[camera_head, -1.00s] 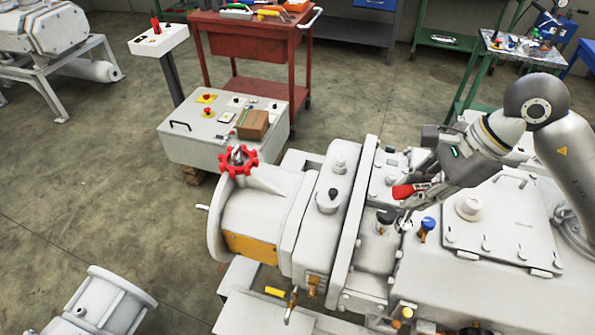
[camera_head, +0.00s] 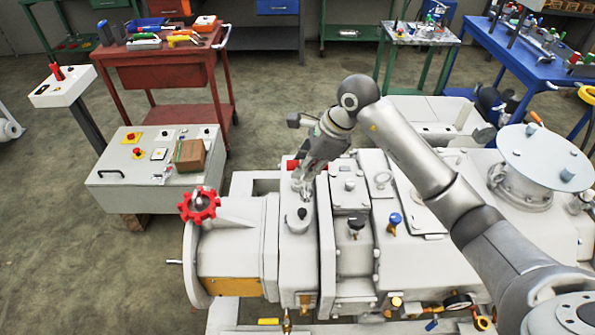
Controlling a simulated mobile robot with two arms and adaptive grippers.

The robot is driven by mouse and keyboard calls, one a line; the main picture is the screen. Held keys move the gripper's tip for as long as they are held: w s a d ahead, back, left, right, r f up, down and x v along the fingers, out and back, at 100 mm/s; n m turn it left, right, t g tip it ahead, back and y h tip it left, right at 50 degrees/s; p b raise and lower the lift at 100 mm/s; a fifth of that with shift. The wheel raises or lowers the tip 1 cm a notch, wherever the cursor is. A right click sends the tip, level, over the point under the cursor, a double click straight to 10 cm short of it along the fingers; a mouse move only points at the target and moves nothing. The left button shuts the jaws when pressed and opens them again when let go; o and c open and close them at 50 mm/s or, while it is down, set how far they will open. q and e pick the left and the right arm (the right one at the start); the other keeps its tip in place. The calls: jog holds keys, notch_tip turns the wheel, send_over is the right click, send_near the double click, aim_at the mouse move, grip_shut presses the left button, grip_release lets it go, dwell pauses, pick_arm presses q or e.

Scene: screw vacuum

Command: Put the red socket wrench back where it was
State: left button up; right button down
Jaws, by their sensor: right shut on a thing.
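The red socket wrench (camera_head: 292,164) shows only as a small red piece beside my right gripper; the rest of it is hidden or too small to tell. My right gripper (camera_head: 302,188) is shut on the wrench, above the left part of the white vacuum pump (camera_head: 235,235), close to a round cap on its top. My right arm reaches in from the lower right across the pump. My left gripper is not in view.
A red tool cart (camera_head: 165,77) with several tools on top stands at the back left. A control box (camera_head: 125,170) with a brown carton (camera_head: 190,155) is left of the pump. A small grey-topped table (camera_head: 420,35) and a blue workbench (camera_head: 500,60) stand at the back right.

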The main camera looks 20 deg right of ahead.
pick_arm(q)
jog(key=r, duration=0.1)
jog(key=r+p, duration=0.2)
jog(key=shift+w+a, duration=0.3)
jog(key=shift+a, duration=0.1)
pick_arm(e)
notch_tip(320, 180, down, 6)
jog(key=w, duration=0.2)
jog(key=shift+w+a+f, duration=0.15)
jog(key=shift+w+a, duration=0.15)
jog(key=shift+a, duration=0.1)
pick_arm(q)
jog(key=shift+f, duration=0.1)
pick_arm(e)
jog(key=shift+f, duration=0.1)
jog(key=c, duration=1.3)
grip_release()
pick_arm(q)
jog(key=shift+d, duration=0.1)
